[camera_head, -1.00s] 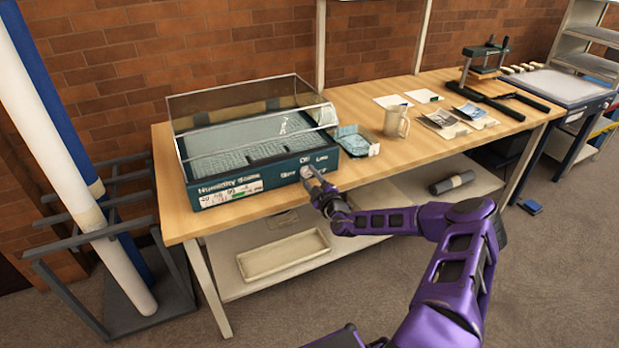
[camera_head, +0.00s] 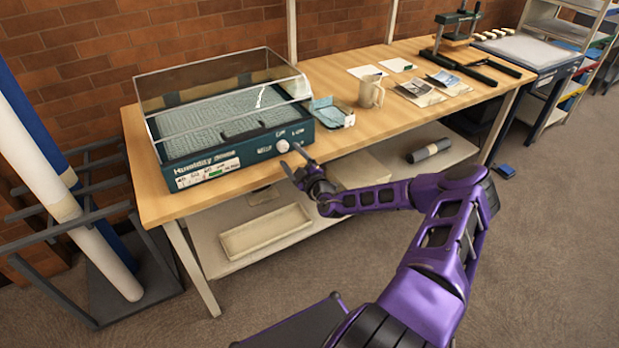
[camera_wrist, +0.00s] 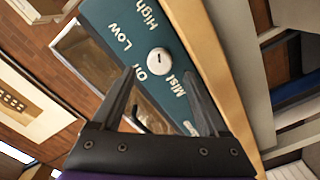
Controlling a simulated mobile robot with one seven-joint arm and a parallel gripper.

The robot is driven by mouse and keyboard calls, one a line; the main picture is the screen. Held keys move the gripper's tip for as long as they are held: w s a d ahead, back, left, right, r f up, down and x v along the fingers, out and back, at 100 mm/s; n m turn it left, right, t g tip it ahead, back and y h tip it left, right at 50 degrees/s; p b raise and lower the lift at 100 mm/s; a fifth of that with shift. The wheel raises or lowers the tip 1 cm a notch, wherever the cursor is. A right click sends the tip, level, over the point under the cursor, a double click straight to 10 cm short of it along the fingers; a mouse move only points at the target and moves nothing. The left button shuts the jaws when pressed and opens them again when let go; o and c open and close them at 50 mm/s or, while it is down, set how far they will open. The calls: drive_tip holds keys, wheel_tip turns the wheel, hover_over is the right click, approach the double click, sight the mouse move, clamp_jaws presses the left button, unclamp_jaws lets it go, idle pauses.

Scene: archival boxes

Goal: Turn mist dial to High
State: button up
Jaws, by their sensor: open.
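The humidity dome (camera_head: 225,171) is a dark teal box with a clear lid, on the wooden table. Its round white mist dial (camera_head: 283,146) is on the front panel at the right end. In the wrist view the dial (camera_wrist: 158,60) is close, with the words Off, Low, High and Mist around it. A small dark mark shows on its face, but I cannot tell which word it points to. My gripper (camera_head: 291,157) is open and empty just in front of the dial. In the wrist view its spread fingers (camera_wrist: 160,73) frame the dial from below, apparently not touching it.
A small blue-lined tray (camera_head: 333,117) and a mug (camera_head: 371,92) stand right of the dome. Cards, photos and a press (camera_head: 455,45) are farther right. A shallow bin (camera_head: 265,233) lies on the lower shelf.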

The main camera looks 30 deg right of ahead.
drive_tip(key=s, duration=1.3)
drive_tip(key=shift+s+d, duration=0.2)
drive_tip(key=shift+d, duration=0.05)
